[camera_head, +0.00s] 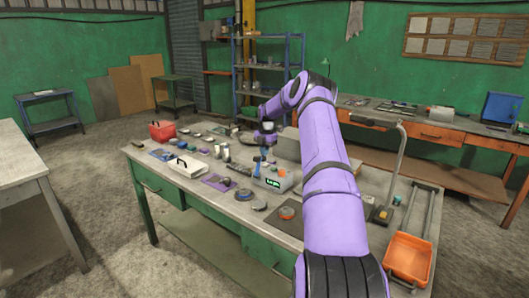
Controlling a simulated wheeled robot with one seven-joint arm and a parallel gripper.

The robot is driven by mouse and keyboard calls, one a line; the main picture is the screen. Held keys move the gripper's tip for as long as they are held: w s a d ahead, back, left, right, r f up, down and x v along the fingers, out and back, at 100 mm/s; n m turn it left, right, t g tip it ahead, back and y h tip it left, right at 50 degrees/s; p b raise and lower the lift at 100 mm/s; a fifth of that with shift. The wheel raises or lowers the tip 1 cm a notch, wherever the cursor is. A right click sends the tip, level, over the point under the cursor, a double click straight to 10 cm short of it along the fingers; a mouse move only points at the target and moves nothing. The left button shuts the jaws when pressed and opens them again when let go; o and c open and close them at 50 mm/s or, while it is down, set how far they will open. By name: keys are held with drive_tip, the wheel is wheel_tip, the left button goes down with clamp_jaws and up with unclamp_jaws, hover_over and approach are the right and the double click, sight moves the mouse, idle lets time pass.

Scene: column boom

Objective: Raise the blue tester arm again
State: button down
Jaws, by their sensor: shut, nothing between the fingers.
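A small grey tester box (287,184) with a lit green display and an orange knob sits on the workbench, near the middle of the view. A narrow blue piece, which looks like the tester arm (258,166), shows at its left rear. My gripper (264,151) points down just above and behind the box, at the end of my purple arm. It is shut and looks empty. The fingertips are small here, and I cannot tell whether they touch the blue arm or how far it is raised.
The workbench (213,210) is crowded: a red toolbox (162,131), a white case (188,167), round discs and small parts lie left of the tester. An orange tray (408,258) is at the right front, beside a tall bent metal handle (398,165). Open floor lies left.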

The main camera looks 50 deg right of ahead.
wheel_tip(320, 180, up, 11)
drive_tip(key=shift+s+d+f, duration=0.15)
drive_tip(key=shift+s+d, duration=0.1)
drive_tip(key=shift+s, duration=0.1)
idle(0.6)
